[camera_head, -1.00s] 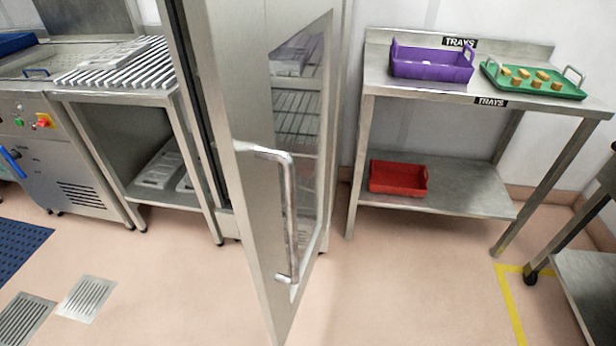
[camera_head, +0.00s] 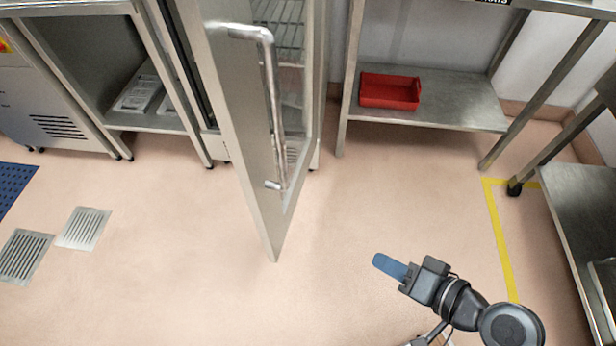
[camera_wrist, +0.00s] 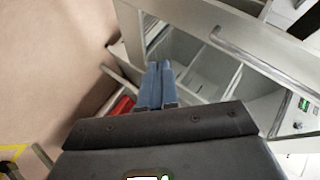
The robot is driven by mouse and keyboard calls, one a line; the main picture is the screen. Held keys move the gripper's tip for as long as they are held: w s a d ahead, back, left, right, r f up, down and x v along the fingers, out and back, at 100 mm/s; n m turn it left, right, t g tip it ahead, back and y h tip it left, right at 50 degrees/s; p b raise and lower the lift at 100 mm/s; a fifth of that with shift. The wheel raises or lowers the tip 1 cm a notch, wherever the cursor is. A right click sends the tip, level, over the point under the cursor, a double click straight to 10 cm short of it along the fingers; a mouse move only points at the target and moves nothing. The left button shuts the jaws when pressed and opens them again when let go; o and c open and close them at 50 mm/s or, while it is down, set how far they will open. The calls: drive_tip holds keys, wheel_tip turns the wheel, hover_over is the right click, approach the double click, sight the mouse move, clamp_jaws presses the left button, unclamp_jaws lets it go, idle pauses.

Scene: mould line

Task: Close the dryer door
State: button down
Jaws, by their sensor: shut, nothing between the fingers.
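The dryer door (camera_head: 236,130) stands swung open toward me in the head view, with a glass panel and a long metal bar handle (camera_head: 273,105) on its face. Behind it, part of the dryer's inside with wire racks (camera_head: 280,28) shows. My gripper (camera_head: 378,259) is at the lower right of the door, apart from it, with its blue fingers together and empty. In the wrist view my gripper (camera_wrist: 157,68) points toward the door, and the handle (camera_wrist: 262,66) crosses the upper right beyond the fingers.
A steel tray table holds a red tray (camera_head: 390,91) on its lower shelf (camera_head: 440,112), right of the door. A wheeled steel cart (camera_head: 585,225) stands at the right edge, by a yellow floor line (camera_head: 497,235). The floor (camera_head: 170,270) before the door is clear.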

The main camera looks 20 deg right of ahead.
drive_tip(key=w+a+y+b, duration=0.1)
drive_tip(key=w+a+y, duration=0.1)
drive_tip(key=w+y, duration=0.35)
drive_tip(key=y+b, duration=0.1)
drive_tip(key=y, duration=0.3)
approach(255, 176)
drive_tip(key=p+x, duration=0.1)
drive_tip(key=x, duration=0.6)
